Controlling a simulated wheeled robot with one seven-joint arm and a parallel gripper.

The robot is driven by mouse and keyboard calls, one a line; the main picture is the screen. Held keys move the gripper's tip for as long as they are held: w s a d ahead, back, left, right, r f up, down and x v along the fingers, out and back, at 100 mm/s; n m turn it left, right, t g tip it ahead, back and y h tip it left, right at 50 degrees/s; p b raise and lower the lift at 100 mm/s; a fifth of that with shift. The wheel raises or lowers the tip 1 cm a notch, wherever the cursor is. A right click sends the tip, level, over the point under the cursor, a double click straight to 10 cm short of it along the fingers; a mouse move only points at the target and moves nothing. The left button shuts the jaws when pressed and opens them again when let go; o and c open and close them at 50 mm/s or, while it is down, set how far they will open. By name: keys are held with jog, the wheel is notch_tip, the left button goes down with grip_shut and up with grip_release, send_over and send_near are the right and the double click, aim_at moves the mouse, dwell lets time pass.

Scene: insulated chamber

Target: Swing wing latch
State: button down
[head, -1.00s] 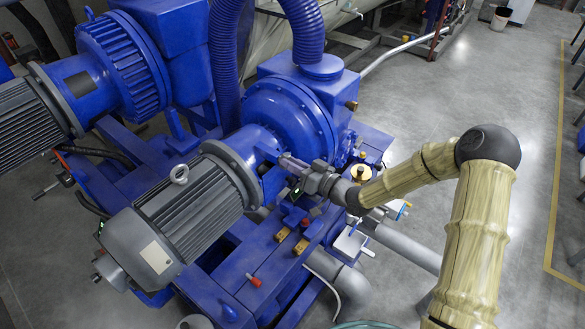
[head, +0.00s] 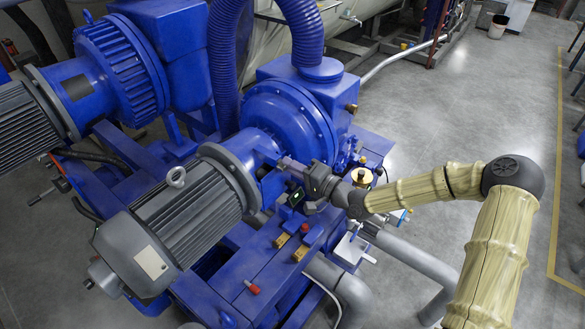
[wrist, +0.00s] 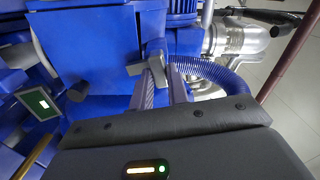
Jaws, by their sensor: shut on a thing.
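A grey wing latch (wrist: 150,64) shows in the wrist view against the blue machine housing, at the tips of my fingers. It looks like a short bar with an angled wing. My gripper (wrist: 163,75) is shut on it, with one ribbed finger on each side. In the head view my gripper (head: 284,164) reaches in from the right, between the grey motor and the round blue pump casing. The latch is too small and too covered by my gripper to make out there.
The grey finned motor (head: 190,220) lies left of my gripper, and the blue pump casing (head: 290,115) stands behind it. A brass fitting (head: 361,177) and a small white-topped vise (head: 350,247) are close by. The floor at right is open.

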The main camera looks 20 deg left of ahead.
jog(key=shift+f+m, duration=0.1)
jog(key=shift+m, duration=1.1)
jog(key=c, duration=1.8)
grip_release()
jog(key=o, duration=0.4)
jog(key=shift+w+d, duration=0.15)
jog(key=shift+w, duration=0.15)
jog(key=shift+o, duration=0.2)
jog(key=shift+s, duration=0.35)
jog(key=b+v, duration=0.5)
jog(key=v, duration=1.2)
jog(key=shift+d+b, duration=0.25)
jog(key=shift+b, duration=0.05)
